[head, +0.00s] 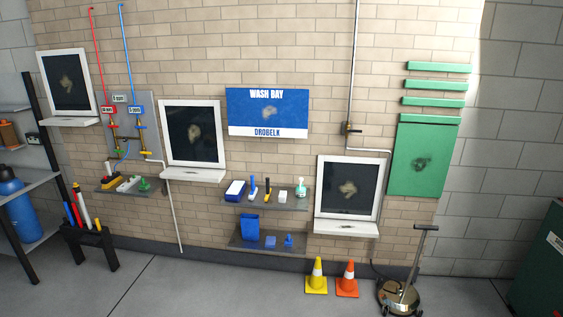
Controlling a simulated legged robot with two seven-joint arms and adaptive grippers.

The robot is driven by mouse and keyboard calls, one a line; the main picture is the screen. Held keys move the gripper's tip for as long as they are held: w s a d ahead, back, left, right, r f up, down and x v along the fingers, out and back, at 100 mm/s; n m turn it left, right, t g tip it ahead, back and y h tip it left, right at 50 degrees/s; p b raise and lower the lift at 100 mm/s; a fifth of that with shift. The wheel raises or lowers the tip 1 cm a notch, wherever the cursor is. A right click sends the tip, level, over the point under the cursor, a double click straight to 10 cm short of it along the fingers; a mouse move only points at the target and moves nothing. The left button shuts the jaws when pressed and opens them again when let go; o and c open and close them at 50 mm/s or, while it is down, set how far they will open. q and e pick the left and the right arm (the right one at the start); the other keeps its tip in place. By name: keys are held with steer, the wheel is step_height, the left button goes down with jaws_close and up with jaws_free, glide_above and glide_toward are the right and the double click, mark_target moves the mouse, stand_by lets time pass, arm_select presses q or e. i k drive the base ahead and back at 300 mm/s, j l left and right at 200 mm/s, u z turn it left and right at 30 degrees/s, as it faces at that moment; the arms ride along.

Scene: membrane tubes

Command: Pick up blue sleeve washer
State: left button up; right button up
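I cannot tell for certain which thing is the blue sleeve washer. Several blue things show in the head view. On the lower middle shelf (262,246) stand a tall blue bin (250,227), a small blue block (270,242) and a small blue upright piece (288,240). A dark blue box with a white top (236,190) is on the shelf above, beside a blue-handled brush (253,188). A black rack (90,243) at the left holds red, white, yellow and blue tubes (83,207). Neither of my grippers is in view.
A yellow cone (317,275), an orange cone (347,278) and a round metal floor machine (399,294) stand on the floor at right. White-framed panels with ledges (192,139) stick out from the brick wall. The floor at front centre is clear.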

mark_target(255, 189)
steer(key=i, duration=2.25)
